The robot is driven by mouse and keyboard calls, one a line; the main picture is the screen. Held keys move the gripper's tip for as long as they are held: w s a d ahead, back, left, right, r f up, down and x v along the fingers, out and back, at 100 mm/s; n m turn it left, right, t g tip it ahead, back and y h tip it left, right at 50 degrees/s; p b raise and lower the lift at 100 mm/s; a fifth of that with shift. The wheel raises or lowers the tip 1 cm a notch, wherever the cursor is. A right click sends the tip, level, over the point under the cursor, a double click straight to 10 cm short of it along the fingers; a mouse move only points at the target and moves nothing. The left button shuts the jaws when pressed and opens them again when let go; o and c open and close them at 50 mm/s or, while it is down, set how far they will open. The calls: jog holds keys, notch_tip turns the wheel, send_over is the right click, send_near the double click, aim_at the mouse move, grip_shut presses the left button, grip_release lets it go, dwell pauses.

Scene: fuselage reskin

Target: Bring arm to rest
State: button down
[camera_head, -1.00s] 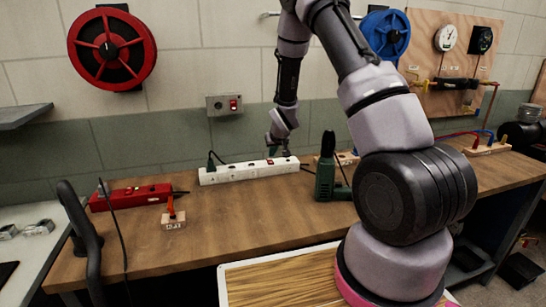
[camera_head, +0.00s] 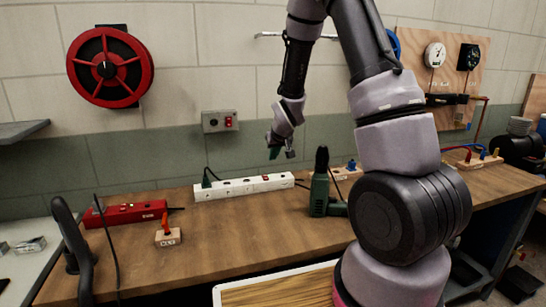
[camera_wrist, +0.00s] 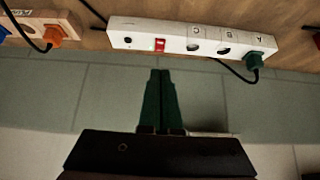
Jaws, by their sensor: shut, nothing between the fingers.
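My arm rises from the right of the head view and bends down over the back of the workbench (camera_head: 240,235). My gripper (camera_head: 281,153) hangs in front of the wall, above the back edge of the bench and above the white power strip (camera_head: 243,187). In the wrist view my gripper (camera_wrist: 161,75) shows two green fingers close together, shut and empty. The power strip (camera_wrist: 180,37) lies beyond the fingertips there, apart from them. A green plug (camera_wrist: 254,60) sits in one end of the strip, and a red switch (camera_wrist: 160,44) shows near the other end.
A green tool (camera_head: 320,190) stands right of the strip. A red power strip (camera_head: 125,214) and a small wooden block with an orange plug (camera_head: 168,237) lie at left. A wall socket box (camera_head: 220,121) and red reel (camera_head: 110,68) are on the wall.

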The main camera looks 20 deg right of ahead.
jog(key=s+d+r+m, duration=0.1)
jog(key=s+r, duration=0.5)
jog(key=r, duration=0.3)
jog(key=s+d+r+m, duration=0.1)
jog(key=s+r+m, duration=0.1)
jog(key=s+r, duration=0.6)
jog(key=s+r+y, duration=0.1)
jog(key=s+r, duration=0.4)
jog(key=s, duration=0.3)
jog(key=s+a+r+m+y, duration=0.1)
jog(key=s+r, duration=0.4)
jog(key=s, duration=0.4)
jog(key=shift+s+a+m+g, duration=0.15)
jog(key=shift+a+m+g, duration=0.1)
jog(key=shift+m+g, duration=0.05)
